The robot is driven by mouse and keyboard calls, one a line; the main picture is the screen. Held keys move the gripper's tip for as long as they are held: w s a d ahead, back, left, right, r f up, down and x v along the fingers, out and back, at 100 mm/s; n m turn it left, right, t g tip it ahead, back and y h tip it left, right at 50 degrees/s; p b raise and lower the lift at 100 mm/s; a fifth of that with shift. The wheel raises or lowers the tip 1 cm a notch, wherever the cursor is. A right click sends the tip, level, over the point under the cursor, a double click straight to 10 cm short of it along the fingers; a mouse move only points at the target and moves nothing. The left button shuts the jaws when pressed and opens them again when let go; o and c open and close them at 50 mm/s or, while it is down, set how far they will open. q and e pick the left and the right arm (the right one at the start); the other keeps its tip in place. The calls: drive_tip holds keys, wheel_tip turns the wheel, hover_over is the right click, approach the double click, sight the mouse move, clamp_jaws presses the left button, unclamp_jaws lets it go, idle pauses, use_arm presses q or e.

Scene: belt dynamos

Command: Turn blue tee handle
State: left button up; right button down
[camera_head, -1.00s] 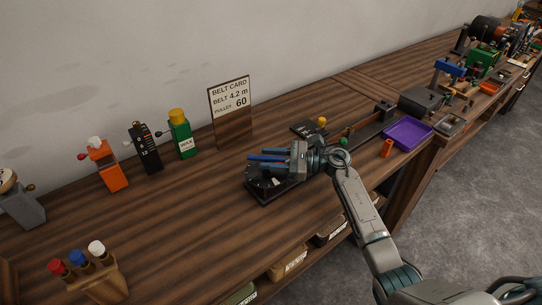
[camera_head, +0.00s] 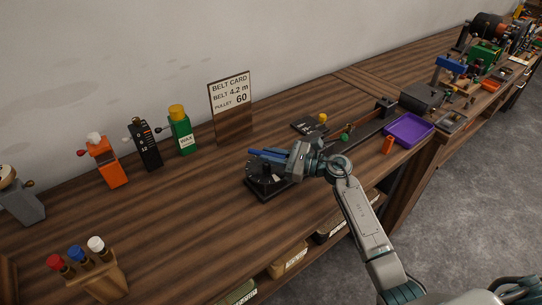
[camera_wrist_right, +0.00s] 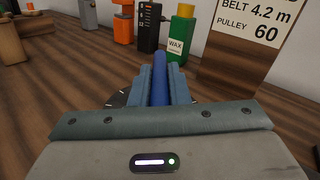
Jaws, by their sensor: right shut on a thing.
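The blue tee handle (camera_head: 265,154) stands over a black dial base with white marks (camera_head: 265,189) on the bench. My right gripper (camera_head: 278,157) comes in from the right and is shut on the handle's bar. In the right wrist view the blue bar (camera_wrist_right: 163,72) lies between the two fingers of my right gripper (camera_wrist_right: 164,85) and sticks out past their tips. The dial (camera_wrist_right: 122,98) is partly hidden under the fingers there. My left gripper is not in view.
The belt card (camera_head: 231,107) stands behind the dial. A green wax box (camera_head: 181,135), a black box (camera_head: 147,148) and an orange box (camera_head: 106,163) stand to the left. A purple tray (camera_head: 409,131) and an orange cylinder (camera_head: 388,145) are to the right.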

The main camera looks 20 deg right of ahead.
drive_tip(key=shift+s+a+r+m+t+h+p, duration=0.1)
drive_tip(key=shift+m+t+h+p, duration=0.1)
drive_tip(key=shift+m+t+h, duration=0.3)
drive_tip(key=shift+s+m+t+h+p, duration=0.1)
drive_tip(key=shift+m+t+h+p, duration=0.1)
drive_tip(key=shift+m+t+h, duration=0.3)
drive_tip(key=shift+a+r+m+t+h+p, duration=0.1)
drive_tip(key=shift+m+t+h+p, duration=0.65)
drive_tip(key=shift+t+h, duration=0.15)
drive_tip(key=m+t+h+p, duration=0.2)
drive_tip(key=h+p, duration=0.1)
drive_tip(key=shift+a+m, duration=0.1)
drive_tip(key=shift+m, duration=0.15)
drive_tip(key=shift+m+t+h+p, duration=0.4)
drive_tip(key=shift+h+p, duration=0.1)
drive_tip(key=shift+h, duration=0.4)
drive_tip(key=shift+f, duration=0.2)
drive_tip(key=c, duration=1.4)
unclamp_jaws()
drive_tip(key=shift+s, duration=0.1)
